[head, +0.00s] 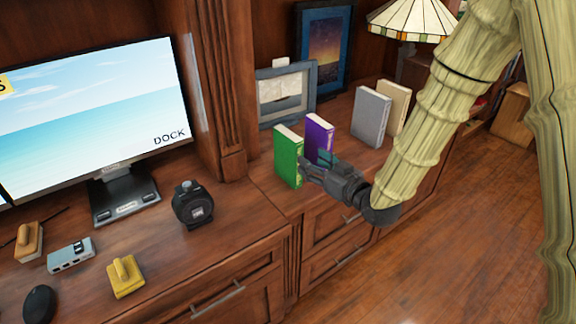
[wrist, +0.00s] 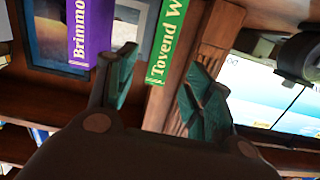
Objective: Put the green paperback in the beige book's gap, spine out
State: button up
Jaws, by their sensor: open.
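The green paperback (head: 287,157) stands upright on the lower wood cabinet top, at the left end of the books. The beige book (head: 397,103) stands at the right end, behind a grey book (head: 370,117). A narrow space shows between these two.
A purple book (head: 319,136), its spine (wrist: 90,35) reading "Brimmo", stands close to the green one, near a finger. Bare cabinet top separates purple and grey. Picture frames (head: 270,92) stand behind; a lamp (head: 412,18) is at the back right. A wood post (head: 228,90) is left.

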aim_at(288, 133)
jog(key=shift+n+y, duration=0.5)
jog(key=shift+y, duration=0.2)
jog(key=shift+w+a+r+p, duration=0.15)
jog(key=shift+w+a+r, duration=0.35)
jog(key=shift+w+a, duration=0.9)
jog(key=shift+w+a+r+p, duration=0.2)
jog(key=shift+w+a+r, duration=0.25)
jog(key=shift+w+a, duration=0.95)
jog(key=shift+w+a+r+p, duration=0.15)
jog(key=shift+w+a+r, duration=0.5)
jog(key=shift+w, duration=1.35)
jog(key=shift+a+f, duration=0.15)
grip_shut()
